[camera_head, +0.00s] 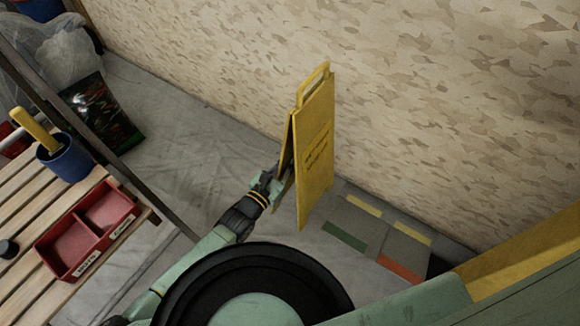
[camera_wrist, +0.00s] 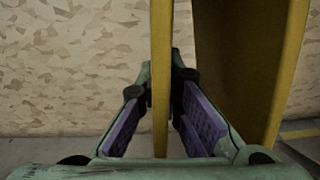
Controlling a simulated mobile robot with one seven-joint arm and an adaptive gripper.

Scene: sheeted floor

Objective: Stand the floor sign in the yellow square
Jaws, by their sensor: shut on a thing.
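The yellow floor sign (camera_head: 318,150) is upright, with its handle at the top and its two panels slightly apart. My gripper (camera_head: 279,182) is at its left side, shut on one panel. In the wrist view, that panel (camera_wrist: 161,50) runs edge-on between the purple finger pads, and the other panel (camera_wrist: 235,70) is to the right, outside the fingers. I cannot tell whether the sign's feet touch the floor. Right of its foot, grey floor patches have yellow (camera_head: 363,206), green (camera_head: 344,236) and orange-red strips; no full yellow outline is clear.
The patterned wall (camera_head: 430,110) is close behind the sign. A slatted bench (camera_head: 35,215) at left bears a red divided tray (camera_head: 62,262) and a blue pot (camera_head: 70,162). Plastic-wrapped things fill the top left corner.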

